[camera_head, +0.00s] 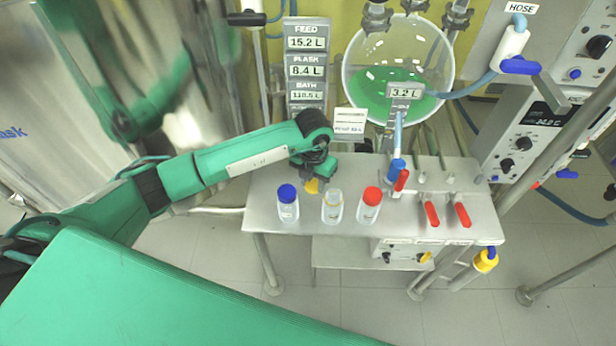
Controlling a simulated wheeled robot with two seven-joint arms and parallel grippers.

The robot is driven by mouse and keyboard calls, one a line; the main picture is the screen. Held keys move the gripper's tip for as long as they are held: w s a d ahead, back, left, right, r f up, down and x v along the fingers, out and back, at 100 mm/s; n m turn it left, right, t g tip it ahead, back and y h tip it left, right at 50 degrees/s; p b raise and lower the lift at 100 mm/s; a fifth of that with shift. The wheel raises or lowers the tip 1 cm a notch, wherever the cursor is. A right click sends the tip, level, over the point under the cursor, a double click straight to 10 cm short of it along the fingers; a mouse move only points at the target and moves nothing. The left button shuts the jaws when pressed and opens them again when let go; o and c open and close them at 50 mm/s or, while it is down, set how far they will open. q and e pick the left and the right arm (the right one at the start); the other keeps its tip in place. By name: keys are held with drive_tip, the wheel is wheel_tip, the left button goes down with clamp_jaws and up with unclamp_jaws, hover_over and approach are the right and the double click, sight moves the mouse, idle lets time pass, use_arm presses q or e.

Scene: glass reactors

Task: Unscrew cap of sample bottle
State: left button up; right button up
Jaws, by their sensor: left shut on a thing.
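My left gripper (318,178) is shut on a yellow cap (312,186), above and just left of the middle bottle. The middle sample bottle (332,208) stands upright and uncapped on the steel table (455,205), with its clear mouth showing. The cap is apart from the bottle. A blue-capped bottle (288,204) stands to its left and a red-capped bottle (369,206) to its right, both upright. The gripper's fingers are small and partly hidden by its dark wrist. My right gripper is out of view.
A round glass flask (398,65) with green liquid hangs behind the table. Red-handled valves (432,213) and a blue fitting (397,166) stand to the right of the bottles. Display panels (306,67) stand at the back. The table's front left corner is clear.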

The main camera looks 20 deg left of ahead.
use_arm(q)
drive_tip(key=shift+w+a, duration=0.1)
drive_tip(key=shift+a, duration=0.05)
drive_tip(key=shift+r, duration=0.1)
drive_tip(key=shift+s+d, duration=0.3)
drive_tip(key=o, duration=1.1)
drive_tip(key=shift+w+a+f, duration=0.1)
drive_tip(key=shift+f, duration=0.1)
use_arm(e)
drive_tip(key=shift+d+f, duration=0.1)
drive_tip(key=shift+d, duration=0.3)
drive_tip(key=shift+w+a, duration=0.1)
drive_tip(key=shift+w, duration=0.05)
